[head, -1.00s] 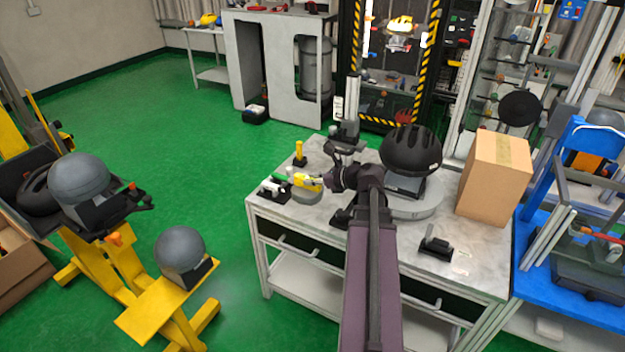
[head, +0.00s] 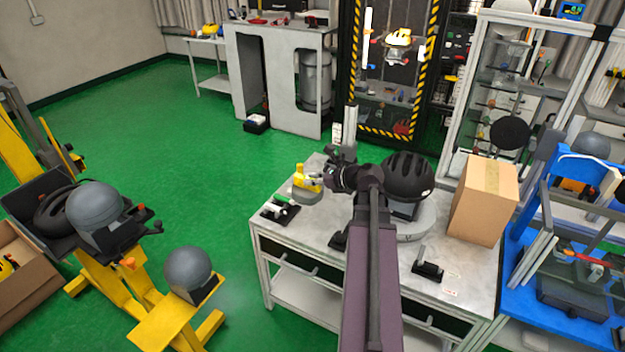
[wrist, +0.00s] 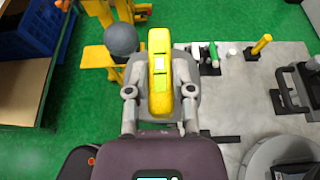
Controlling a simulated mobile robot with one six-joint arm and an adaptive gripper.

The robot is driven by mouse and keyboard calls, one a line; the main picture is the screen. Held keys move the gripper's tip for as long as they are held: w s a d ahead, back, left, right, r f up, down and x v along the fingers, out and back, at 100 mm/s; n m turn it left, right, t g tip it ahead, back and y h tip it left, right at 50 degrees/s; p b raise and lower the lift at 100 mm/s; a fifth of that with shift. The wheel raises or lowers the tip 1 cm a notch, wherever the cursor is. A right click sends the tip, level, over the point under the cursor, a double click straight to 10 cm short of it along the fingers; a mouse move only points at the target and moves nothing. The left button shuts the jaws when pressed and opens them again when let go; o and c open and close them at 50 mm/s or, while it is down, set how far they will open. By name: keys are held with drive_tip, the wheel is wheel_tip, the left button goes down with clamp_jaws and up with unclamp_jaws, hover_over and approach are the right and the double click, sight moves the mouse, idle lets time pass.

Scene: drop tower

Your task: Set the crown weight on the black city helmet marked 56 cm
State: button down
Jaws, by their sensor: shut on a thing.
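The crown weight (head: 309,181), a yellow block on a grey rounded base, is held in my gripper (head: 322,180) above the left end of the workbench. In the wrist view the yellow block (wrist: 160,70) lies between the two fingers of my gripper (wrist: 160,97), with its grey base under it. The black vented helmet (head: 408,179) sits right of my gripper, behind my arm, on a dark stand over a round grey plate. It has a small pale mark near its lower right edge; no size is legible. The weight and helmet are apart.
A yellow post (wrist: 262,44) stands there too. Grey headforms (head: 187,268) are on yellow stands at left.

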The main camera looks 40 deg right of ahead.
drive_tip(key=shift+r+p, duration=3.6)
drive_tip(key=shift+r, duration=0.5)
drive_tip(key=shift+a, duration=0.15)
